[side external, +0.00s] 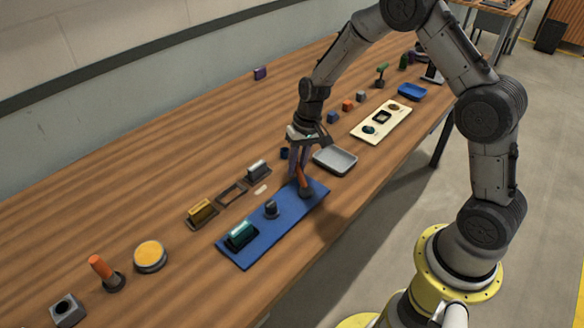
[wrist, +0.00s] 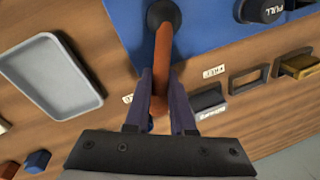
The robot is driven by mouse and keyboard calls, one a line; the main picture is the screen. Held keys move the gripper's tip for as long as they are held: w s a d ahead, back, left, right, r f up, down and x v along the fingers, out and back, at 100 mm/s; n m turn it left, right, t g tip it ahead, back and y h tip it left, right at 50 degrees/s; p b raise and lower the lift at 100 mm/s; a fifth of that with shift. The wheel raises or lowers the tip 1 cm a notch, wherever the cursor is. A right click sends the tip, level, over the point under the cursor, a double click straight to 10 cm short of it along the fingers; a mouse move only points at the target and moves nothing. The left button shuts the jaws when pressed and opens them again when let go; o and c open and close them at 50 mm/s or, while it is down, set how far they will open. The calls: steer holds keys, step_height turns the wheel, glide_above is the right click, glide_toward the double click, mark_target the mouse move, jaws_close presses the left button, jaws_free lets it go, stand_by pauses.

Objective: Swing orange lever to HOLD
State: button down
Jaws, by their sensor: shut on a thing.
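The orange lever (side external: 302,181) rises from a dark round base at the far end of the blue panel (side external: 240,256). In the wrist view the lever (wrist: 163,55) runs from its black base down between my fingers. My gripper (wrist: 160,88) is shut on the lever, with a purple-grey finger on each side of it. In the side view my gripper (side external: 298,165) stands over the panel's far end and partly hides the lever. Small white labels (wrist: 213,72) lie on the wood near the panel's edge; one may read HOLD, but the text is too small to be sure.
A grey tray (side external: 335,160) stands close beside my gripper. A second orange lever (side external: 101,268) and a yellow round button (side external: 150,256) are at the near left. The table's back left is mostly clear.

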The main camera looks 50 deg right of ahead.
steer(key=shift+s+d+r+m, duration=0.15)
steer(key=shift+d+m, duration=0.3)
steer(key=shift+m, duration=0.45)
steer(key=c, duration=0.8)
jaws_free()
steer(key=shift+s, duration=0.1)
steer(key=shift+o, duration=0.2)
step_height(320, 180, up, 14)
steer(key=s+d, duration=0.1)
steer(key=d, duration=0.1)
steer(key=shift+s+f, duration=0.2)
steer(key=shift+f, duration=0.05)
